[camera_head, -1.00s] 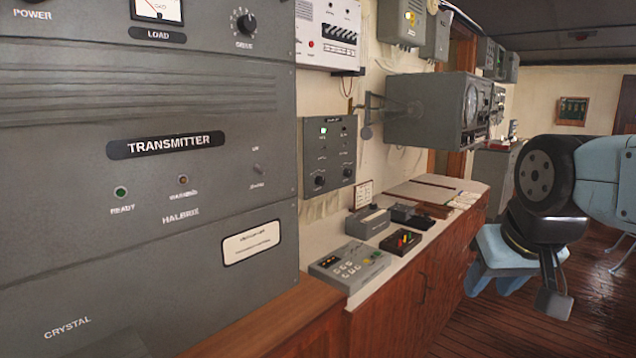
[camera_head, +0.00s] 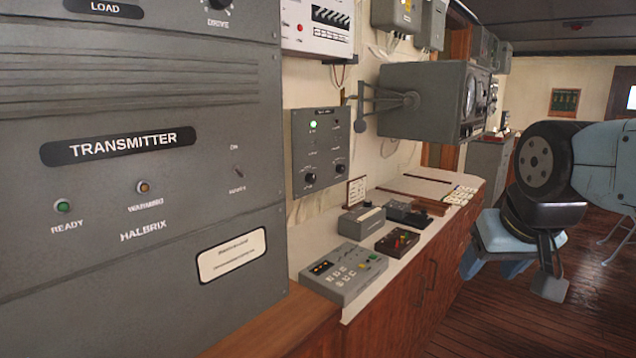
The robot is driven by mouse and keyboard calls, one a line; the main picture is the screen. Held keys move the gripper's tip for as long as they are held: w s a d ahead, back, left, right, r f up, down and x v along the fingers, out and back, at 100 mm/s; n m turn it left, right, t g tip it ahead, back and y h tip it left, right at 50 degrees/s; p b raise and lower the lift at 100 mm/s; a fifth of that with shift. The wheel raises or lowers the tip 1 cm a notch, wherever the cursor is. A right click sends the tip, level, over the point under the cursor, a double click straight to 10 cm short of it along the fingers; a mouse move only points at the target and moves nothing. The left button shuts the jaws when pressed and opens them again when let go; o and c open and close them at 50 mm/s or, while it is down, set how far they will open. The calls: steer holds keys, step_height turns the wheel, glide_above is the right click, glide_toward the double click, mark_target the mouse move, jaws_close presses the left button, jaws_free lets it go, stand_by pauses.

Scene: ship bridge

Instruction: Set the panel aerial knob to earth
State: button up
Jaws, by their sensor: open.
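A small grey wall panel (camera_head: 299,148) hangs above the counter, right of the big transmitter cabinet. It has a lit green lamp at its upper left and two dark knobs low down, a left knob (camera_head: 310,179) and a right knob (camera_head: 340,168). Its lettering is too small to read, so I cannot tell which knob is the aerial one or where either points. My gripper (camera_head: 492,268) is at the right, with light blue fingers pointing down. It is open, appears empty, and is well apart from the panel, on the floor side of the counter.
The transmitter cabinet (camera_head: 120,205) fills the left. The counter (camera_head: 352,298) below the panel carries a keypad box (camera_head: 344,272) and several small devices. A grey instrument box (camera_head: 420,102) juts from the wall right of the panel. The wooden floor at the right is open.

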steer(key=shift+o, duration=0.5)
steer(key=w+r+t, duration=0.2)
steer(key=w, duration=0.8)
steer(key=w+d+r+t+h, duration=0.1)
steer(key=w+r+t, duration=0.1)
steer(key=w, duration=0.9)
steer(key=shift+d+r+n+t, duration=0.2)
steer(key=shift+r+n+t, duration=0.2)
steer(key=shift+r, duration=0.35)
steer(key=w+a+r+n+t+y, duration=0.1)
steer(key=w+a+n+t+y, duration=0.15)
steer(key=w, duration=1.15)
steer(key=n+g+y, duration=0.2)
steer(key=n+y, duration=0.5)
steer(key=y, duration=0.6)
glide_toward(313, 180)
steer(key=x, duration=0.8)
steer(key=shift+w+a, duration=0.15)
steer(key=shift+w, duration=0.1)
steer(key=c, duration=1.1)
